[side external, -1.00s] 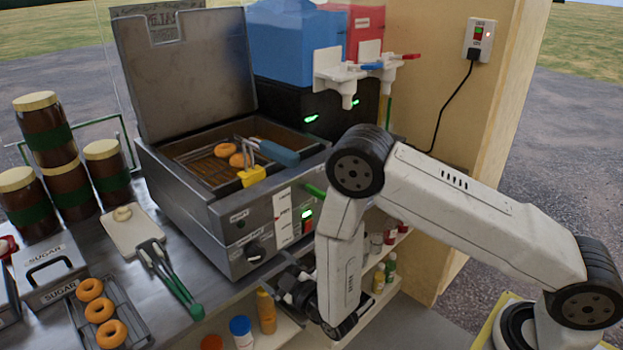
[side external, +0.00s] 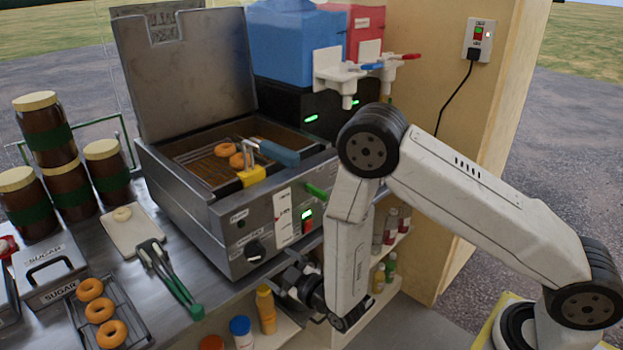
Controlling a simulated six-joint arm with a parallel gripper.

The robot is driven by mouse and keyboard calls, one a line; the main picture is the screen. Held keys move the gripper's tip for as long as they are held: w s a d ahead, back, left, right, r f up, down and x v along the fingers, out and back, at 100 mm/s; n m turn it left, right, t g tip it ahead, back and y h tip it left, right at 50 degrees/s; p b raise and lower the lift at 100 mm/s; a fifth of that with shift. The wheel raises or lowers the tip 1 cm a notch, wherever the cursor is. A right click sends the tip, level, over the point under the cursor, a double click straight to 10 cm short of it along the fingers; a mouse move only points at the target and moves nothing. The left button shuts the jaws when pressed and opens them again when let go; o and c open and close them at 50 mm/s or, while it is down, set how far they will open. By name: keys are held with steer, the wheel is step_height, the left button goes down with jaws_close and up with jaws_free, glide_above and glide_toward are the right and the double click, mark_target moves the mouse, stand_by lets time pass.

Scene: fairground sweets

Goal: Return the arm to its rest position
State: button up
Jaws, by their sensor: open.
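My gripper (side external: 284,274) hangs low in front of the fryer (side external: 225,225), beside the shelf below the counter. It is open with nothing seen between its fingers, though it is small and dark here. My arm arches from the base at the lower right up to a raised elbow and down to the wrist. The gripper is apart from the fryer basket and the doughnuts.
Two doughnuts (side external: 237,159) lie in the open fryer's basket. Several doughnuts (side external: 98,309) sit on a rack at the lower left. Tongs (side external: 170,277), a pale ring on a white board (side external: 137,236), jars (side external: 70,190) and shelf bottles (side external: 265,310) surround the fryer.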

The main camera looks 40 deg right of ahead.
steer(key=s+d+r+m+g, duration=0.3)
steer(key=s+d+r+g, duration=0.2)
steer(key=s+g, duration=0.2)
steer(key=s+d+r+m+g, duration=0.3)
steer(key=s+d+r+g, duration=0.2)
steer(key=s, duration=0.5)
steer(key=shift+s+d+g, duration=0.35)
steer(key=shift+g, duration=0.65)
